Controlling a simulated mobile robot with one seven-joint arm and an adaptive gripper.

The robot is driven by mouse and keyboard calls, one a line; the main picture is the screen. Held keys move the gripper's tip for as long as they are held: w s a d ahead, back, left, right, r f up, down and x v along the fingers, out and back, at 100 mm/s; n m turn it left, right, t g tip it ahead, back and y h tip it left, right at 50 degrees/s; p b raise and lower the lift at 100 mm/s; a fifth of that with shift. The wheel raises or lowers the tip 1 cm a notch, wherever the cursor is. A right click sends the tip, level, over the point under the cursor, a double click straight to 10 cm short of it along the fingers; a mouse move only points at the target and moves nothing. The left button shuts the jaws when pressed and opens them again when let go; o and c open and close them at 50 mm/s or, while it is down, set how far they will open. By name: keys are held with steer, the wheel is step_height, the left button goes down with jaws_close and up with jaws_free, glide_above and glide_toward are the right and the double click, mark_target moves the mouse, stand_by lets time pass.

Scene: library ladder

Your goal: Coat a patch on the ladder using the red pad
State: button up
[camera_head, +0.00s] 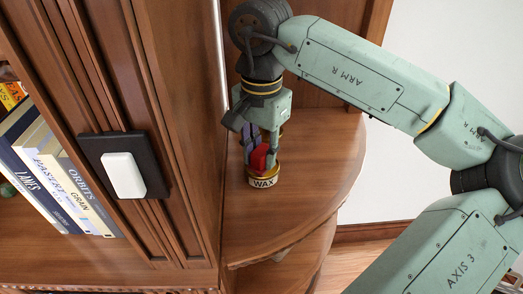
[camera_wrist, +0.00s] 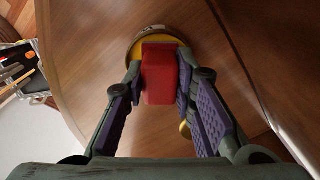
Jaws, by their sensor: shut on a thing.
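The red pad (camera_wrist: 160,75) is clamped between the two purple-lined fingers of my gripper (camera_wrist: 160,88) in the wrist view. In the head view my gripper (camera_head: 259,143) points down and the red pad (camera_head: 259,157) shows between its fingers. Directly under it is a round tin labelled WAX (camera_head: 264,181), standing on the curved wooden shelf. The tin's yellow rim (camera_wrist: 134,48) shows around the pad's far end in the wrist view. I cannot tell whether the pad touches the wax. No ladder can be made out in either view.
A tall wooden bookcase side (camera_head: 190,130) rises close to the left of my gripper. A black plate with a white block (camera_head: 124,175) is mounted on its front. Books (camera_head: 60,175) stand at far left. The curved shelf (camera_head: 310,170) is clear right of the tin.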

mark_target(261, 150)
stand_by(0.4)
steer(key=shift+r+p, duration=2.35)
steer(key=shift+r, duration=1.15)
steer(key=shift+f, duration=0.1)
